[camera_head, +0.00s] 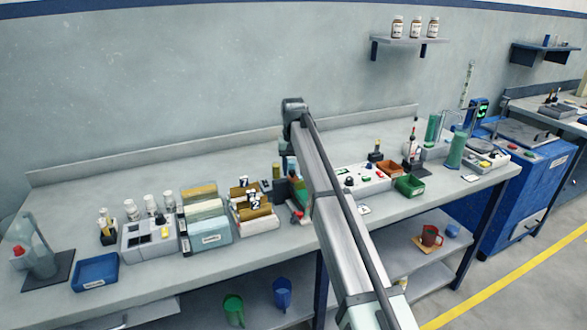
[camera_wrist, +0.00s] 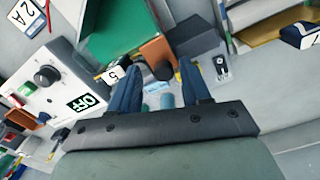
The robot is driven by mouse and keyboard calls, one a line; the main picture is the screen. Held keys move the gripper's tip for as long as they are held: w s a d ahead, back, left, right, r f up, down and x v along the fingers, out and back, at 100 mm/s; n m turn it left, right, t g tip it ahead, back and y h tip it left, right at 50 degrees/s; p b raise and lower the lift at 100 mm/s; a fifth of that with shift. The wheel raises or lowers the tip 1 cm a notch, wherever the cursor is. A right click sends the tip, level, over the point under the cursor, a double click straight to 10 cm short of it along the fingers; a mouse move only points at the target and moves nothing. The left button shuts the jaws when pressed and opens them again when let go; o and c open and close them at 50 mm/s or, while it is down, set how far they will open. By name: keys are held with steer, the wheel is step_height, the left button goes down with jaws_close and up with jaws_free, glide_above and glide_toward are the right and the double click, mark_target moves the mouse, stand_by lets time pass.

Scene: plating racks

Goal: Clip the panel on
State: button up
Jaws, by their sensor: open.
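My gripper (camera_wrist: 160,85) is open in the wrist view, with its two dark blue fingers apart and nothing seen between their tips. A brown-orange block (camera_wrist: 157,52) and a dark block lie just beyond the tips; I cannot tell whether they touch. A green surface (camera_wrist: 112,25) with a grey edge lies up and left of the fingers. In the head view, tan panels (camera_head: 252,190) stand in a rack with number tags, left of my arm. I cannot tell which piece is the panel to clip. My arm hides part of the bench there, and the gripper is not clear.
A control box (camera_wrist: 45,80) with a knob and an OFF sign is left in the wrist view. The bench (camera_head: 120,185) also holds a light blue container (camera_head: 208,224), a blue tray (camera_head: 96,272) and a green bin (camera_head: 409,185). The bench's back left is clear.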

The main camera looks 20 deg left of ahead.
step_height(320, 180, up, 14)
stand_by(0.6)
steer(key=shift+f, duration=0.1)
